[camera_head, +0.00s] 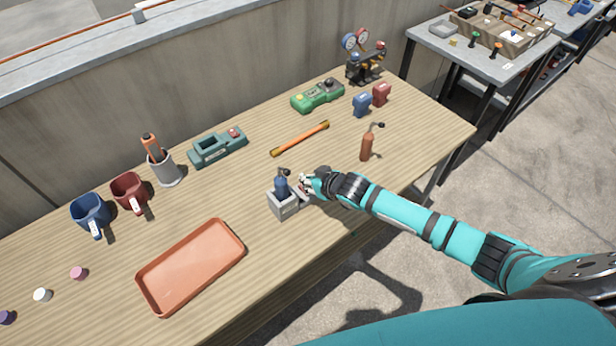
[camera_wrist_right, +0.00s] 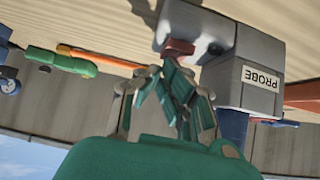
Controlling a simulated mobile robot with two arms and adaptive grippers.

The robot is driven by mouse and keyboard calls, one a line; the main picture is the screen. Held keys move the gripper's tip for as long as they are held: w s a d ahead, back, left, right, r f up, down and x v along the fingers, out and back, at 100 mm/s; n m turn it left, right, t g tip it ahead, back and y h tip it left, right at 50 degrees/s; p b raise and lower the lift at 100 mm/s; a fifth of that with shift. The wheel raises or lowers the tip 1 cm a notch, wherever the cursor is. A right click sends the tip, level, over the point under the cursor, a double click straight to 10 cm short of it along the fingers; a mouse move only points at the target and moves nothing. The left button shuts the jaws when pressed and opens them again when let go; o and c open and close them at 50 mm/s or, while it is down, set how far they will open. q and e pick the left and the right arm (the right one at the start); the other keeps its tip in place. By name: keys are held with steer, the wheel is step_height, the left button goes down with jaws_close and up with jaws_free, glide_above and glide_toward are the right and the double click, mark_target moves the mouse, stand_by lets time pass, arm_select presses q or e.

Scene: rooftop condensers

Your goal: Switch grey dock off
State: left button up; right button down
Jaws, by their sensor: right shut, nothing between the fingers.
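The grey dock (camera_head: 282,209) stands on the wooden table (camera_head: 330,170), with a blue hand tool (camera_head: 281,186) upright in it. In the right wrist view, which is upside down, the grey dock (camera_wrist_right: 280,55) bears a label reading PROBE. A red switch piece (camera_wrist_right: 178,48) sticks out at its side. My right gripper (camera_head: 303,184) is at the dock's right side, shut and empty. Its fingertips (camera_wrist_right: 165,70) are close to the red piece; I cannot tell whether they touch. The switch's position is unclear. My left gripper is not in view.
An orange tray (camera_head: 190,268) lies left of the dock. A teal device (camera_head: 217,147) and green device (camera_head: 318,95) are farther back. The table's front edge is close.

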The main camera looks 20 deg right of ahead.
steer(key=shift+s+d, duration=0.15)
steer(key=shift+s, duration=0.35)
steer(key=shift+r+p, duration=0.2)
steer(key=shift+p, duration=0.25)
steer(key=r+p, duration=0.2)
steer(key=s+r+p, duration=0.1)
steer(key=r+p, duration=0.1)
steer(key=shift+d, duration=0.2)
steer(key=b+v, duration=0.1)
steer(key=v, duration=0.8)
steer(key=shift+s+b, duration=0.2)
steer(key=shift+b, duration=0.15)
steer(key=shift+f, duration=0.1)
